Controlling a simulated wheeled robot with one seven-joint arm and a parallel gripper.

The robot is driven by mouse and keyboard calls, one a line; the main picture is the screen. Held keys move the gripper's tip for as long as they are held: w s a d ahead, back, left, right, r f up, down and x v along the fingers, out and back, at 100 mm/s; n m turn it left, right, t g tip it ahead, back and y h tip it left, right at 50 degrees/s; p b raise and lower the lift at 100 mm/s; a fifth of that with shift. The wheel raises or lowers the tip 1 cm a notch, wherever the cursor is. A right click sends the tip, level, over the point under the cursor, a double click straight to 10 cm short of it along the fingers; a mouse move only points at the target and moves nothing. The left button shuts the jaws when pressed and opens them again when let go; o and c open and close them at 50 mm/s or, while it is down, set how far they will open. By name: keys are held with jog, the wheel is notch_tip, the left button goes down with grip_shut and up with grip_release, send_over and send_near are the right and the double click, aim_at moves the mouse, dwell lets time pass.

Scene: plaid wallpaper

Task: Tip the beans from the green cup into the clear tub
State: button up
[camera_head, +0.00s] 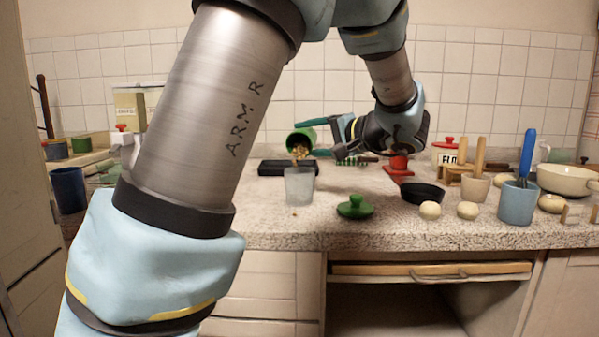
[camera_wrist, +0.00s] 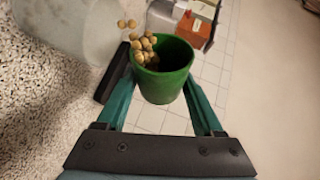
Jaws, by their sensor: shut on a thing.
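The green cup (camera_head: 299,138) is tilted over on its side above the clear tub (camera_head: 299,187), its mouth facing down and left. Beans (camera_head: 301,152) are at the cup's mouth and falling toward the tub. In the wrist view, my gripper (camera_wrist: 164,82) is shut on the green cup (camera_wrist: 163,85), one finger on each side. Beans (camera_wrist: 146,47) spill over the cup's rim there, and a couple are in the air beside the clear tub (camera_wrist: 75,25). The tub stands upright on the counter. How many beans lie inside it I cannot tell.
A black bowl (camera_head: 422,193), eggs (camera_head: 430,210) and a blue-grey cup (camera_head: 518,203) stand further right. The counter's front edge is close to the tub.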

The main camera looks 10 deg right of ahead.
jog(key=shift+s+a+f+n+t+b, duration=0.15)
jog(key=shift+f+n+t+b, duration=0.2)
jog(key=shift+b, duration=1.15)
jog(key=shift+s+r+n+b, duration=0.15)
jog(key=shift+n+b, duration=0.2)
jog(key=shift+b, duration=0.65)
dwell(0.4)
jog(key=p, duration=0.2)
jog(key=shift+r+p, duration=0.4)
jog(key=r+m+g+p, duration=0.1)
jog(key=p, duration=0.4)
jog(key=shift+w+r+m+p, duration=0.1)
jog(key=shift+w+m+p, duration=0.2)
jog(key=shift+w+m, duration=0.1)
jog(key=shift+w+p, duration=0.1)
jog(key=shift+p, duration=0.8)
jog(key=shift+w+d+f+m+g+p, duration=0.1)
jog(key=shift+d+f+m+g+p, duration=0.2)
jog(key=shift+m+p, duration=0.25)
jog(key=shift+f, duration=0.45)
jog(key=shift+w+r+m+p, duration=0.1)
jog(key=shift+m+p, duration=0.15)
jog(key=shift+p, duration=0.55)
